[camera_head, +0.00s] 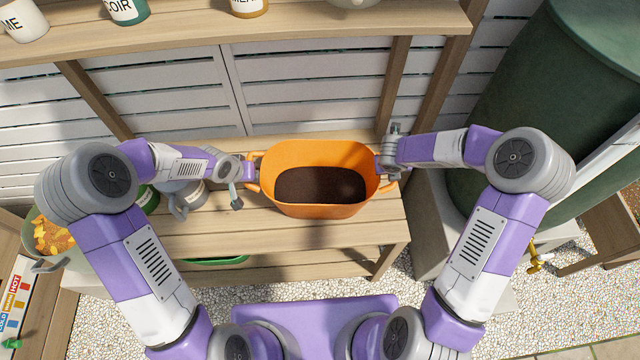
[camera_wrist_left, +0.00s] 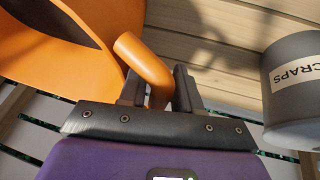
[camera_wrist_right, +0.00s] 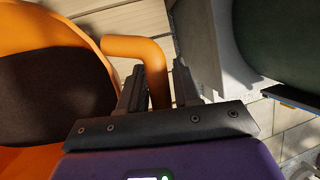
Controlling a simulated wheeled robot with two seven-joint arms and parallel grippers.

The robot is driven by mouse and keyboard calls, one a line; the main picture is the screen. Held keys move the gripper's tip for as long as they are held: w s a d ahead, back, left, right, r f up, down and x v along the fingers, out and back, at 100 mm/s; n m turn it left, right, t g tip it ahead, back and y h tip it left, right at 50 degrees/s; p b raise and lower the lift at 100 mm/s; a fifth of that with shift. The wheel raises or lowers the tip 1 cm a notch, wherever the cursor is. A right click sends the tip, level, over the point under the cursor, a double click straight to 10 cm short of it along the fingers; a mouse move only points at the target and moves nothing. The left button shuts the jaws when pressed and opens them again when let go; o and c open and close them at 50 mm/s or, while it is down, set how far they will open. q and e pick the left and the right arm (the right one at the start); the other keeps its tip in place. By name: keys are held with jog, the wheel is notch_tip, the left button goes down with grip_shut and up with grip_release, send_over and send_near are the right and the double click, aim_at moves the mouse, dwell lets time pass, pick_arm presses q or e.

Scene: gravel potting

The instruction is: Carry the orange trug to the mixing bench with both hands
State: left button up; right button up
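The orange trug (camera_head: 318,208) holds dark soil and is upright over the slatted wooden bench, with a handle at each side. My left gripper (camera_head: 250,172) is at its left handle (camera_wrist_left: 145,60); in the left wrist view its fingers (camera_wrist_left: 158,88) are closed around the handle. My right gripper (camera_head: 385,168) is at the opposite handle (camera_wrist_right: 140,48); in the right wrist view its fingers (camera_wrist_right: 158,88) are closed around that handle. The frames do not clearly show whether the trug's base touches the slats.
A grey scraps can (camera_wrist_left: 295,95) stands left of the trug. A tub of orange and yellow scraps (camera_head: 50,235) is at far left. A shelf with pots (camera_head: 300,22) runs above. A large green barrel (camera_head: 560,110) is at right. Gravel (camera_head: 300,280) lies in front.

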pick_arm(q)
grip_shut()
pick_arm(e)
grip_shut()
dwell(1.0)
